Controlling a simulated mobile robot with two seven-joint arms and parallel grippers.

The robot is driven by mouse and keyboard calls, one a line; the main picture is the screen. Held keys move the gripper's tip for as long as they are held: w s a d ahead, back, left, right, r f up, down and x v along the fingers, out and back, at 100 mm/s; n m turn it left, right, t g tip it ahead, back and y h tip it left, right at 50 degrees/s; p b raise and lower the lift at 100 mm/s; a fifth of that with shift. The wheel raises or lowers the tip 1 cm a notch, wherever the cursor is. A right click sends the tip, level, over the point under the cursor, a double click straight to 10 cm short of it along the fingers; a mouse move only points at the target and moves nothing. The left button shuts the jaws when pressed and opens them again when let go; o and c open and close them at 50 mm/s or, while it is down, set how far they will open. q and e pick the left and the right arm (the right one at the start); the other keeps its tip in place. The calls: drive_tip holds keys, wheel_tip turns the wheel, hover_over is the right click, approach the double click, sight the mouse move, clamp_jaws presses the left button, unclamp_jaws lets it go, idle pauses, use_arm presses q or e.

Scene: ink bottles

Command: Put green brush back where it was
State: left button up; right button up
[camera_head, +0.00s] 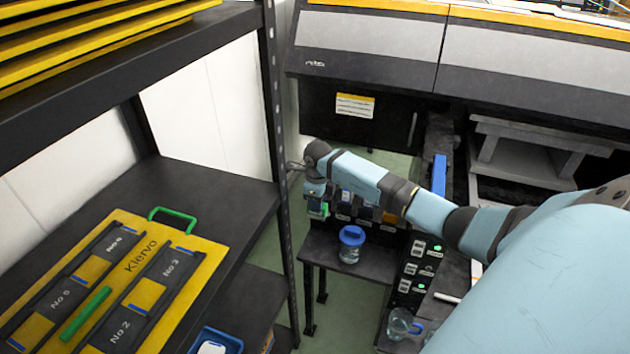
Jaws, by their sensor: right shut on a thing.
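My right gripper (316,190) is at the far end of my arm, beside the dark shelf post and left of the row of ink stations. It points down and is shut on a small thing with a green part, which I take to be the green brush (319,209). Its shape is mostly hidden and too small to make out well. A clear jar with a blue lid (351,243) stands on the small dark table (331,252), below and to the right of the gripper. My left gripper is not in view.
A yellow and black board (203,264) with a green handle and green bar lies on the left shelf. A blue tray (215,340) is on the lower shelf. The shelf post (278,120) is close to my gripper. A clear jug (399,324) stands lower right.

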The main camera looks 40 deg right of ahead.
wheel_tip(320, 180, down, 14)
drive_tip(key=b, duration=0.9)
drive_tip(key=shift+f, duration=0.4)
drive_tip(key=shift+r, duration=0.2)
drive_tip(key=shift+f, duration=0.2)
drive_tip(key=o, duration=1)
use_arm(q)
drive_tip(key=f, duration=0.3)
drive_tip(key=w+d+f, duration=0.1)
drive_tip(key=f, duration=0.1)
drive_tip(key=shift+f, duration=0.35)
use_arm(e)
drive_tip(key=shift+o, duration=0.2)
